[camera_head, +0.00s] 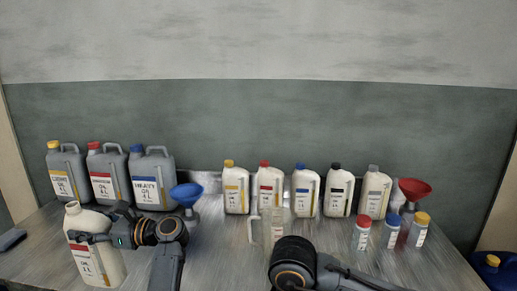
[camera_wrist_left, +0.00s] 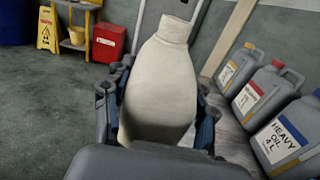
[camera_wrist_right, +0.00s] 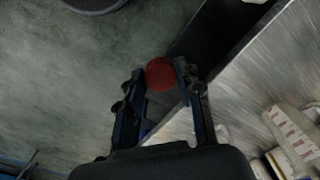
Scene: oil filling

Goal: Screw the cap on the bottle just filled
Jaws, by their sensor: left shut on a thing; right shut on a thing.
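A cream bottle (camera_head: 108,262) with a red-marked label stands upright at the table's left front. Its neck has no cap. My left gripper (camera_head: 100,237) is shut around its upper body. In the left wrist view the bottle (camera_wrist_left: 160,85) fills the space between the fingers, its bare neck above them. My right gripper (camera_wrist_right: 162,88) is shut on a round red cap (camera_wrist_right: 160,73), held at the fingertips near the table's edge, with floor behind. In the head view only my right wrist shows; its fingers and the cap are hidden.
Grey oil cans (camera_head: 108,178) stand at the back left beside a blue funnel (camera_head: 186,194). Capped cream bottles (camera_head: 270,190) line the back. A clear jug (camera_head: 275,226) stands mid-table. Small capped jars (camera_head: 362,234) and a red funnel (camera_head: 414,189) are at right.

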